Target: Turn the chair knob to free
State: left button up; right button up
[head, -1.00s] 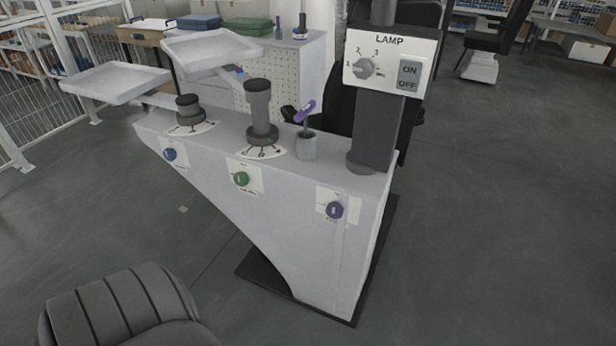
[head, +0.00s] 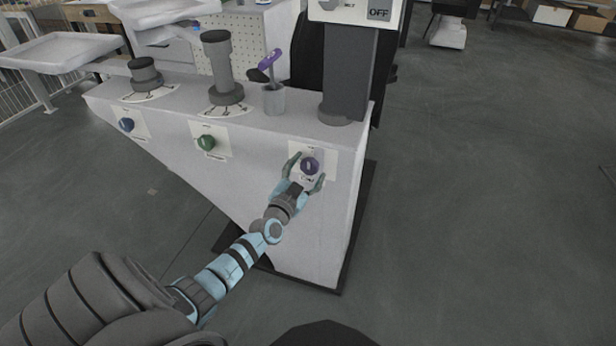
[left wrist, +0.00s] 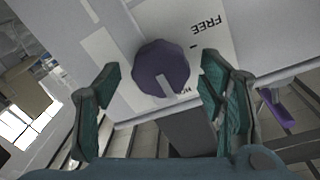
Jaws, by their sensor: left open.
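The purple knob (head: 309,165) sits on a white label plate at the right end of the grey console's front face. My left gripper (head: 306,172) is at it, with its green fingers open on either side. In the left wrist view the knob (left wrist: 160,67) lies between the two spread fingers, and I see no clear contact. A pale mark on the knob points to the lower edge of the picture, toward a word partly hidden by the knob. The word FREE (left wrist: 209,26) stands upside down on the plate, up and right of the knob. My right gripper is not in view.
A green knob (head: 206,142) and a blue knob (head: 127,125) sit further left on the console (head: 255,185). Floor to the right is clear.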

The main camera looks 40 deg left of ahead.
pick_arm(q)
jog(key=shift+w+a+r, duration=0.1)
jog(key=shift+w, duration=0.25)
jog(key=c, duration=1.1)
jog(key=shift+c, duration=0.2)
